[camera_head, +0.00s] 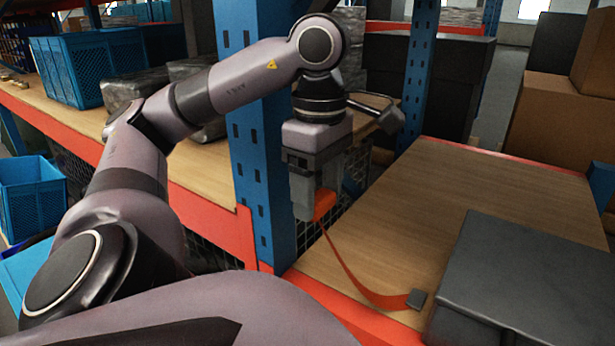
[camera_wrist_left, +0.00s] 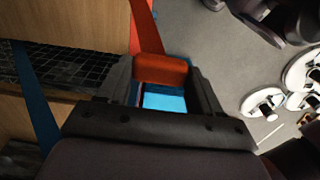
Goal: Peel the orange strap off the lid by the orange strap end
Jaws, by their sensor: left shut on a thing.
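My left gripper (camera_head: 308,205) is shut on the orange strap end (camera_head: 324,203), held above the wooden shelf beside the blue post. In the left wrist view the orange strap end (camera_wrist_left: 160,70) sits between both fingers. The dark grey lid (camera_head: 530,275) lies at the right, cut off by the frame edge. My right gripper is not in view.
A blue rack post (camera_head: 262,180) stands just left of the gripper. The wooden shelf (camera_head: 450,200) is bare behind the lid. Blue crates (camera_head: 85,70) and wrapped packages stand on the left shelf. Cardboard boxes (camera_head: 550,120) are at the back right.

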